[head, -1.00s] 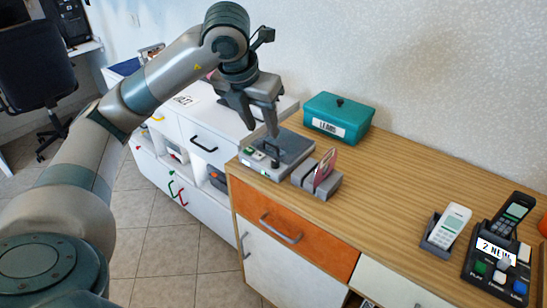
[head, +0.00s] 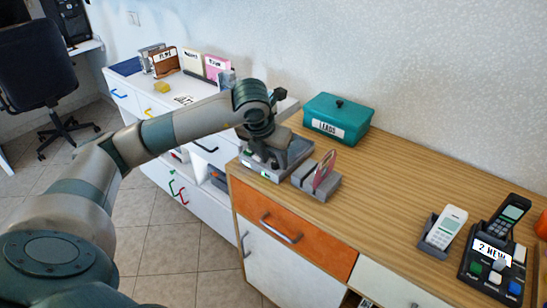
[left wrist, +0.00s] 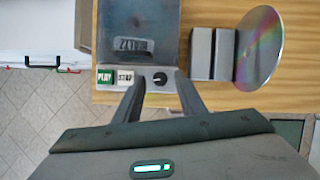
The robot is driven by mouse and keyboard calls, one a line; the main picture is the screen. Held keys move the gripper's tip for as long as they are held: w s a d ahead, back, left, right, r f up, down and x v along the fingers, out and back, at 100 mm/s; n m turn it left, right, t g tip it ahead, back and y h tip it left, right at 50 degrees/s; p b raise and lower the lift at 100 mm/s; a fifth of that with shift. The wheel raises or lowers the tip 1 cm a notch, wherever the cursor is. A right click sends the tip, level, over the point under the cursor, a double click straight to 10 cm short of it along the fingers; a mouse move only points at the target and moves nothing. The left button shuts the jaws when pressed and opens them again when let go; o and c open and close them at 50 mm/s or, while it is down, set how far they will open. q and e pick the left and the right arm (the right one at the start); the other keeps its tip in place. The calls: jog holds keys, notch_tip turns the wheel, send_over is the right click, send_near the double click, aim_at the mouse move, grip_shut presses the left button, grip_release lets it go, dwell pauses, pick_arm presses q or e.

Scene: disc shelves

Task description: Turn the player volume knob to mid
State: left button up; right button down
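The player (head: 283,163) is a grey box at the left end of the wooden cabinet top. Its black round volume knob (left wrist: 156,79) with a light pointer mark shows in the left wrist view, right of the green PLAY button (left wrist: 105,77) and the white STOP button (left wrist: 125,77). My left gripper (left wrist: 160,82) is open, with one finger on each side of the knob; I cannot tell whether they touch it. In the head view the left gripper (head: 264,150) is low over the player and hides the knob. My right gripper is not in view.
A grey stand (head: 318,183) with an upright disc (left wrist: 259,48) is right of the player. A teal LEADS box (head: 337,118) stands behind. A phone in a cradle (head: 443,230) and an answering machine (head: 490,262) are far right. The middle of the wooden top is clear.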

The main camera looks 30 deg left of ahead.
pick_arm(q)
jog(key=shift+f, duration=0.2)
grip_shut()
